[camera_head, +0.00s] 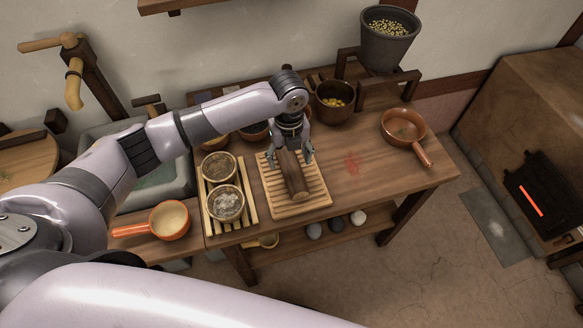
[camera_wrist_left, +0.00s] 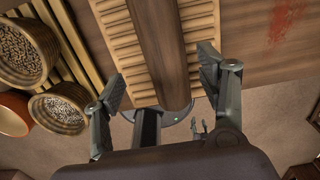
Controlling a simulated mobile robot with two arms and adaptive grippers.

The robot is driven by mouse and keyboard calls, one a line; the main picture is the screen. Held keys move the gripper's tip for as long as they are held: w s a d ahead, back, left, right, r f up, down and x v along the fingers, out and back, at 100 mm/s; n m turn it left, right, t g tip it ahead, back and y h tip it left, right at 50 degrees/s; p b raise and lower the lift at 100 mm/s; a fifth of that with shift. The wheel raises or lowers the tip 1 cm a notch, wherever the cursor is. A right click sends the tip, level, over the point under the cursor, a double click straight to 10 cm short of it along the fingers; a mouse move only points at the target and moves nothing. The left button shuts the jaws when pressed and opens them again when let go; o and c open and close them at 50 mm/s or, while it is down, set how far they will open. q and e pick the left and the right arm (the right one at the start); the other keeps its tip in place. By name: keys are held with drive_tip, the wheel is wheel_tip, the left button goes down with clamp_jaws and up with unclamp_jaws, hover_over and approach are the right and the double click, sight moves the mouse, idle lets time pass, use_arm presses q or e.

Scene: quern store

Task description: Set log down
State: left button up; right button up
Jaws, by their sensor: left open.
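A dark brown log (camera_head: 294,177) lies lengthwise on a pale ridged wooden board (camera_head: 318,199) on the table. My left gripper (camera_head: 290,157) is over the log's far part, its fingers spread on either side. In the left wrist view the log (camera_wrist_left: 158,50) runs between the open fingers of the left gripper (camera_wrist_left: 163,83), with a gap on both sides. The ridged board (camera_wrist_left: 120,45) shows under it.
Two bowls of grain (camera_head: 219,168) and pale stuff (camera_head: 226,204) stand on a slatted rack left of the board. An orange-handled pan (camera_head: 169,220) is farther left. A brown pan (camera_head: 404,127) sits at the right. A red stain (camera_head: 352,163) marks bare tabletop right of the board.

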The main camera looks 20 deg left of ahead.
sight(291, 165)
use_arm(q)
drive_tip(key=shift+w+d+f+p, duration=0.15)
drive_tip(key=shift+f+p, duration=0.15)
drive_tip(key=shift+f, duration=1.15)
drive_tip(key=shift+w+d+f+p, duration=0.1)
drive_tip(key=shift+f+p, duration=0.2)
drive_tip(key=shift+f, duration=1.15)
drive_tip(key=shift+c, duration=0.4)
drive_tip(key=c, duration=1.4)
clamp_jaws()
drive_tip(key=shift+r, duration=0.1)
drive_tip(key=shift+r, duration=0.1)
